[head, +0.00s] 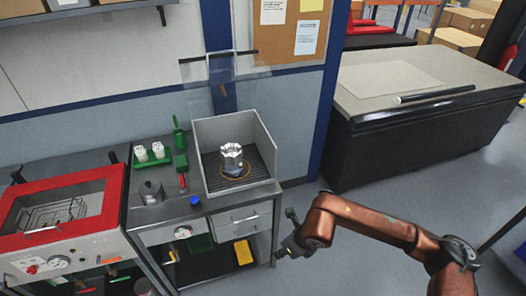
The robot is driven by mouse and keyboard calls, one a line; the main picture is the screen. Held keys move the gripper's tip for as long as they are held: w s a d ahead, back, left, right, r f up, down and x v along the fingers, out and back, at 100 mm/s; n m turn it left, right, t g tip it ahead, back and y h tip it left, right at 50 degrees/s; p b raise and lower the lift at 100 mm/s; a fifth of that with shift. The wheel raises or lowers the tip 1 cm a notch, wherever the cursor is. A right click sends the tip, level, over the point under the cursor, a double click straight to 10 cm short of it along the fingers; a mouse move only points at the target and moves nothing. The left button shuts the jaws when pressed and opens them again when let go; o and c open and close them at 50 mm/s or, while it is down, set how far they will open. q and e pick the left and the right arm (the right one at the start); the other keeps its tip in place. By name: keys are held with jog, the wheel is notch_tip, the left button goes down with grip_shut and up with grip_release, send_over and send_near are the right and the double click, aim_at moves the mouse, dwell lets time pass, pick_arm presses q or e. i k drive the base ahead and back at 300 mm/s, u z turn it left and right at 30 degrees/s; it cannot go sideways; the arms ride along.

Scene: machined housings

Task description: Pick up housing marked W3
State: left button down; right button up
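A shiny silver machined housing (231,155) stands upright in a grey open-topped bay (258,150) on the bench, over a yellowish ring on the ribbed floor. No W3 mark is readable on it. A grey cylindrical part (151,190) with a knob on top stands on the bench to the left. My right gripper (281,234) is in front of the bench's right end, below and right of the bay, apart from the housing. Its fingers look spread, with nothing between them. My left gripper is not in view.
A green tray (160,164) holds two white cylinders. A blue cap (195,200) lies near the bench's front edge. A red-framed cabinet (65,205) stands at left. A clear panel (225,90) rises behind the bay. A dark counter (420,120) stands at right; the floor between is clear.

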aim_at(235, 160)
jog(key=i, duration=1.35)
jog(key=u, duration=0.65)
jog(key=i, duration=0.55)
jog(key=z, duration=0.05)
